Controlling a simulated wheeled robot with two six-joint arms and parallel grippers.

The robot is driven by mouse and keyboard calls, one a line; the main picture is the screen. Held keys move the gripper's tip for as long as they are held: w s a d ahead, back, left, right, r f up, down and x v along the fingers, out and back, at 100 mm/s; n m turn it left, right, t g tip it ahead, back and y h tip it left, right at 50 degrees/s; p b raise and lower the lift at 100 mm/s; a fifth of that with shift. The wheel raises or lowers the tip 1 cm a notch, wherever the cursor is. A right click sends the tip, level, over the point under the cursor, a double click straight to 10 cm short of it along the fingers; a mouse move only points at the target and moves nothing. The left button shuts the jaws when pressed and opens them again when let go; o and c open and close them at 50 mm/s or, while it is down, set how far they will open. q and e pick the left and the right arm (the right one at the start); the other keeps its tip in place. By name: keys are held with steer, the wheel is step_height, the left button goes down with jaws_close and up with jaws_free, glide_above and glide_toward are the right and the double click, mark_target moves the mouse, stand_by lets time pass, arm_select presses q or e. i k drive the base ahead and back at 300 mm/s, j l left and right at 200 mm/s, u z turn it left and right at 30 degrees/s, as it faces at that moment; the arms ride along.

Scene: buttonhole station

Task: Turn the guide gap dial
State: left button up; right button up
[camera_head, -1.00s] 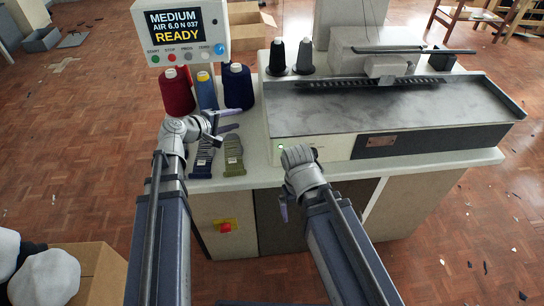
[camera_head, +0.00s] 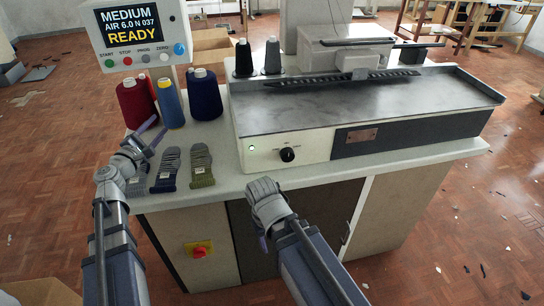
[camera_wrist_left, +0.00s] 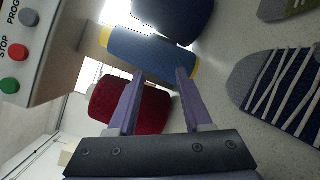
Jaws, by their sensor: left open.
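A black dial (camera_head: 287,155) sits on the white front panel (camera_head: 262,160) of the machine, beside a small green light. Its lettering is too small to read. My right gripper (camera_head: 263,243) is in front of the counter, below and left of the dial and apart from it; its fingers are mostly hidden by its wrist. My left gripper (camera_head: 152,130) is open and empty over the counter's left end, near the thread cones. In the left wrist view its two purple fingers (camera_wrist_left: 159,75) stand apart with nothing between them.
Red (camera_head: 136,106), blue (camera_head: 170,104) and navy (camera_head: 205,97) cones stand on the counter. A display box (camera_head: 135,32) reads MEDIUM, READY. A red stop knob (camera_head: 199,252) is on the cabinet front. Space before the dial is clear.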

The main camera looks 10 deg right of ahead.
mark_target(287, 155)
steer(key=l+u, duration=0.1)
steer(key=u, duration=0.35)
steer(key=l+u, duration=0.1)
steer(key=u, duration=0.35)
steer(key=l+u, duration=0.1)
steer(key=u, duration=0.75)
steer(key=k+l+u, duration=0.1)
steer(key=u, duration=0.8)
steer(key=k+l+u, duration=0.1)
steer(key=k+u, duration=0.35)
steer(key=k+z, duration=0.3)
steer(key=k+l+z, duration=0.3)
steer(key=k, duration=0.15)
steer(key=k+j+z, duration=0.1)
steer(key=z, duration=0.3)
steer(key=k+z, duration=0.3)
steer(key=z, duration=0.15)
steer(key=k+z, duration=0.2)
steer(key=z, duration=0.2)
steer(key=k+l+z, duration=0.15)
steer(key=z, duration=0.25)
